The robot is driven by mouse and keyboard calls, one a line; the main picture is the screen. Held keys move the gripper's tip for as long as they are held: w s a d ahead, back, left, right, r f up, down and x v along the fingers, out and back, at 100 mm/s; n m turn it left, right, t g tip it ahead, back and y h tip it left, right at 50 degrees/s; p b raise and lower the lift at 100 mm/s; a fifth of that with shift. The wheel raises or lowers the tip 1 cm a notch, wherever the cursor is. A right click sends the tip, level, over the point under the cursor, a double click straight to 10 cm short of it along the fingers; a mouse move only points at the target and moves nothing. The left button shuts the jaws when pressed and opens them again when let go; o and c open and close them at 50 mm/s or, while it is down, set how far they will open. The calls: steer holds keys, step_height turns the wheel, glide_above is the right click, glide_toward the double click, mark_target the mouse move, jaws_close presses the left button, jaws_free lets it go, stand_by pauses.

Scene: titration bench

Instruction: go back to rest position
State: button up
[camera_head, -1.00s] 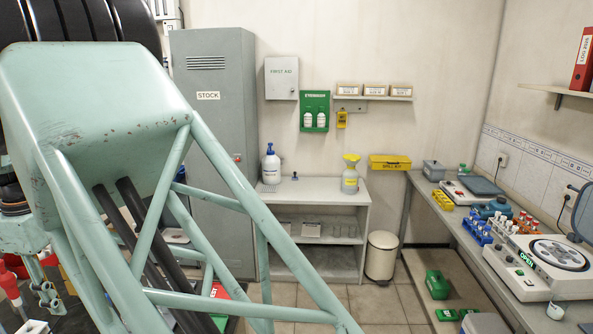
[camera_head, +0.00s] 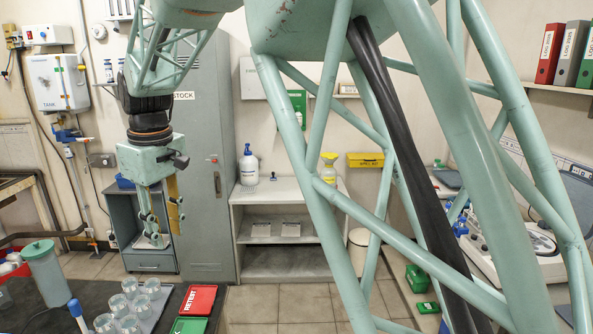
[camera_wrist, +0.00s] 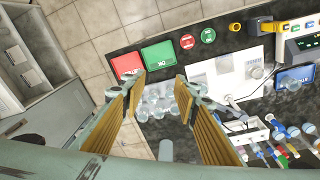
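My gripper (camera_head: 160,240) hangs pointing down at the left in the head view, in front of the grey STOCK cabinet (camera_head: 213,110). In the wrist view my gripper (camera_wrist: 162,82) shows two yellow-padded fingers spread apart with nothing held between them. My large green arm frame covers the middle and right of the head view.
The dark bench (camera_head: 85,290) carries a red RETEST tray (camera_head: 198,300), a green tray (camera_head: 188,326) and a lidded green container (camera_head: 45,270). A white shelf unit (camera_head: 285,225) stands behind. A wall tank (camera_head: 58,82) is at left. Floor tiles (camera_head: 285,305) are clear.

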steer(key=s+d+r+m+t+b, duration=0.1)
steer(key=d+r+m+b, duration=0.2)
steer(key=d, duration=1.5)
steer(key=d+r+m+t, duration=0.1)
steer(key=d+r+m, duration=0.25)
steer(key=d, duration=1.35)
steer(key=s+d+m+b, duration=0.1)
steer(key=s+d+m, duration=0.1)
steer(key=s+d, duration=0.55)
steer(key=s+d+m+b, duration=0.15)
steer(key=s+d, duration=0.35)
steer(key=s, duration=0.5)
steer(key=s+d+f+m, duration=0.1)
steer(key=s+d+f, duration=0.2)
steer(key=s, duration=0.6)
steer(key=s+d+f+m+t, duration=0.1)
steer(key=s+d+f+m, duration=0.1)
steer(key=s, duration=0.7)
steer(key=shift+s+d+f+h+b, duration=0.25)
steer(key=shift+d+f+h+b, duration=0.15)
steer(key=shift+d+f, duration=0.25)
